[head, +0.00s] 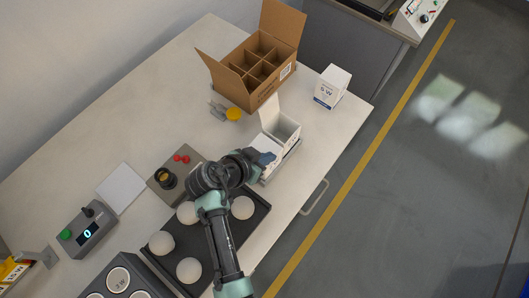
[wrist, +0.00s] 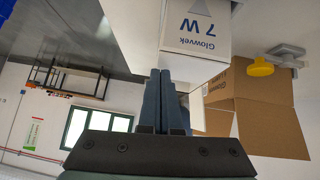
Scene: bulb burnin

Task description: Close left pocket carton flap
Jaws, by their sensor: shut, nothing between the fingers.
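Two white cartons stand side by side in a holder (head: 291,153) near the table's right edge. The farther carton (head: 287,131) is open at the top, with its flap (head: 270,108) standing up. The nearer carton (head: 264,145) is partly hidden by my gripper; a white top panel shows, but I cannot tell whether its flap is fully down. My gripper (head: 268,158) is at this nearer carton, fingers together and empty. In the wrist view the shut fingers (wrist: 160,102) point toward a white carton labelled "Glowvek 7 W" (wrist: 197,35); contact cannot be told.
An open brown divided box (head: 246,88) stands behind, with a closed "5 W" carton (head: 331,87) to its right. A grey piece with a yellow knob (head: 234,114) is nearby. A black tray (head: 258,217) of white bulbs lies under my arm. The table's back left is clear.

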